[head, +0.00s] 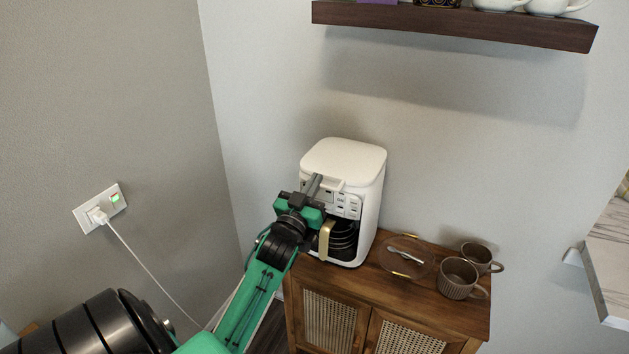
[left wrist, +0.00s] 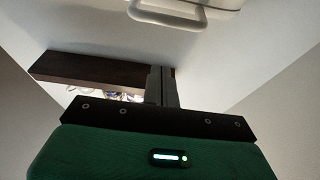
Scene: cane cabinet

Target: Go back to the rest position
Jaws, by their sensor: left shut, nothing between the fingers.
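My left gripper (head: 314,186) is shut and empty in the head view, raised in front of the upper front of the white coffee maker (head: 345,163). Whether its fingertips touch the machine I cannot tell. In the left wrist view the closed fingers (left wrist: 162,87) point up, with a white handle-like part (left wrist: 166,14) of the machine beyond them. The coffee maker stands on the wooden cane cabinet (head: 335,293), with its glass carafe (head: 343,240) inside. My left arm hides part of the machine's left front. My right gripper is not in view.
A round brown tray (head: 420,257) with small utensils and two brown mugs (head: 459,278) (head: 480,257) stand right of the machine. A dark shelf (head: 450,26) hangs above. A plugged cord (head: 135,255) runs down from the left wall socket (head: 100,207). The space above the mugs is free.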

